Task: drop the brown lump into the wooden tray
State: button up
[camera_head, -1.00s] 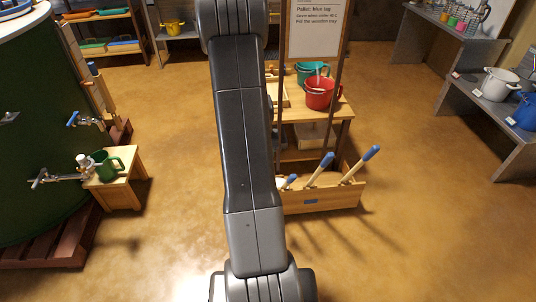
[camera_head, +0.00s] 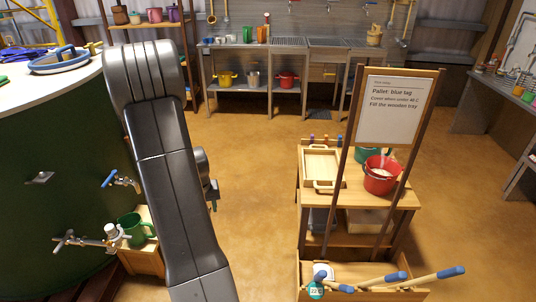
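The wooden tray (camera_head: 322,183) is a light, shallow tray with handles on the wooden stand at right of centre; what I see of its inside looks empty. I cannot make out a brown lump in this view. My gripper (camera_head: 214,194) shows only as a small dark piece past the right edge of my arm, left of the stand and apart from the tray. My arm hides the rest of it, so its fingers and anything in them cannot be seen.
A red pot (camera_head: 381,180) and a teal pot (camera_head: 368,154) stand beside the tray. A sign (camera_head: 396,107) on posts rises in front of them. A bin (camera_head: 345,292) holds blue-ended handles. A green tank (camera_head: 60,180) with taps fills the left. Floor between is open.

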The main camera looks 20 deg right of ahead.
aim_at(325, 169)
jog(key=i+j+z, duration=0.1)
jog(key=i, duration=0.35)
jog(key=i+j+z, duration=0.1)
jog(key=i, duration=0.35)
jog(key=i+j+z, duration=0.15)
jog(key=i, duration=0.25)
jog(key=i+l+z, duration=0.1)
jog(key=i+z, duration=0.8)
jog(key=i+j+z, duration=0.25)
jog(key=z, duration=0.2)
jog(key=i+j+z, duration=0.3)
jog(key=z, duration=0.15)
jog(key=i, duration=0.05)
